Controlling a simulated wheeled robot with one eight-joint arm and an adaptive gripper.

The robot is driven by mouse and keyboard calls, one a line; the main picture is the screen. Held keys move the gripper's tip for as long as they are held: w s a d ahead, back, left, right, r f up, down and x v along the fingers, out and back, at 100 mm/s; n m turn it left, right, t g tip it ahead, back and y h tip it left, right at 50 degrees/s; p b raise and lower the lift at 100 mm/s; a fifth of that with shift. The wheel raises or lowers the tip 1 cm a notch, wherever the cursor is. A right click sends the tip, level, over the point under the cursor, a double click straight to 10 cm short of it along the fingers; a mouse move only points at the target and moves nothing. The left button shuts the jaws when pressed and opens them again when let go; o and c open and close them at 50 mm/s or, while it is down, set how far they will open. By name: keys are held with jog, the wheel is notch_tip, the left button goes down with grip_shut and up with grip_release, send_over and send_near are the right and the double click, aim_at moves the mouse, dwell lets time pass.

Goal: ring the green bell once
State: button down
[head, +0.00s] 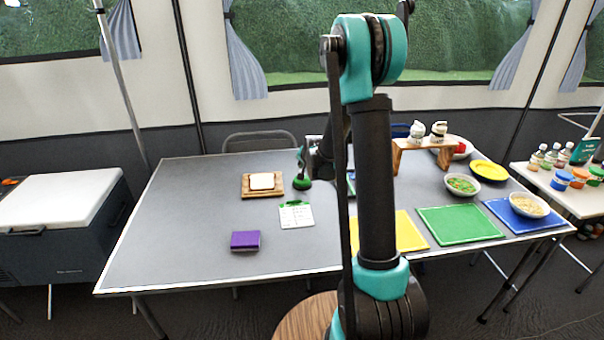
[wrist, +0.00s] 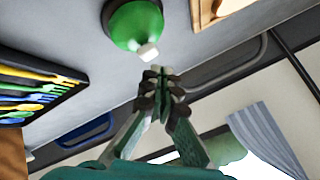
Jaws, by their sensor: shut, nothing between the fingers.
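The green bell (wrist: 135,24) has a rounded green dome and a small white knob on top. In the head view the bell (head: 301,184) stands on the grey table to the right of the bread board. My gripper (wrist: 160,73) is shut and empty, with its fingertips close to the white knob. A small gap seems to show between them in the wrist view. In the head view my gripper (head: 303,160) is just above the bell, partly hidden by its own links.
A wooden board (head: 247,188) with bread, a white notepad (head: 297,220) and a purple block (head: 245,240) lie nearby. A cutlery tray (wrist: 62,80) is on the bell's other side. Colored mats, bowls and a wooden rack (head: 423,145) occupy the table's right. The left table area is clear.

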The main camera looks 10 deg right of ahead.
jog(key=shift+r, duration=0.15)
jog(key=shift+r, duration=2.4)
jog(key=s+d+f+n+g, duration=0.1)
jog(key=s+n, duration=0.1)
jog(key=s, duration=1.1)
jog(key=s+d+f+n+g, duration=0.1)
jog(key=s+f+n+g, duration=0.1)
jog(key=s, duration=1.2)
jog(key=s+d+f+n+g+h, duration=0.1)
jog(key=s+d+n+g, duration=0.1)
jog(key=s, duration=1.1)
jog(key=shift+s+f+n, duration=0.3)
jog(key=shift+s+n, duration=0.05)
jog(key=shift+n, duration=0.55)
